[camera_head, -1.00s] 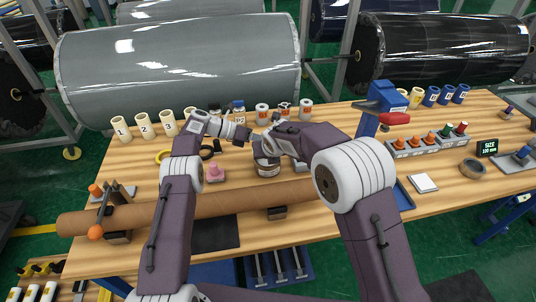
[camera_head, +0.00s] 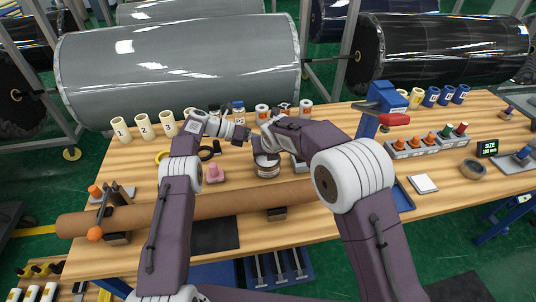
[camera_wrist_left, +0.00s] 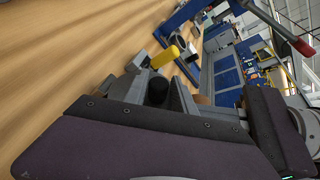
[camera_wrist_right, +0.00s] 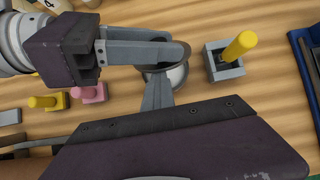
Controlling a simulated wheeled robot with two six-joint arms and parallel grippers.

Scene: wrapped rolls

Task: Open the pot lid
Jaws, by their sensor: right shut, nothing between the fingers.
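The small grey pot (camera_head: 267,168) stands on the table in front of my grippers, and its dark upper rim also shows in the right wrist view (camera_wrist_right: 180,52). My left gripper (camera_head: 246,137) is just above and left of the pot. In the left wrist view a dark round piece (camera_wrist_left: 158,92) shows between its fingers. I cannot tell whether it is the lid's knob or whether the fingers grip it. My right gripper (camera_head: 264,128) is shut and empty, above the pot. The fingers and arms hide part of the pot's top.
A long brown roll (camera_head: 160,213) lies along the table's front. A pink block (camera_head: 213,173) stands left of the pot. A grey block with a yellow handle (camera_wrist_right: 238,46) stands beside the pot. Numbered cream cups (camera_head: 145,125) line the back. A blue clamp (camera_head: 385,97) stands to the right.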

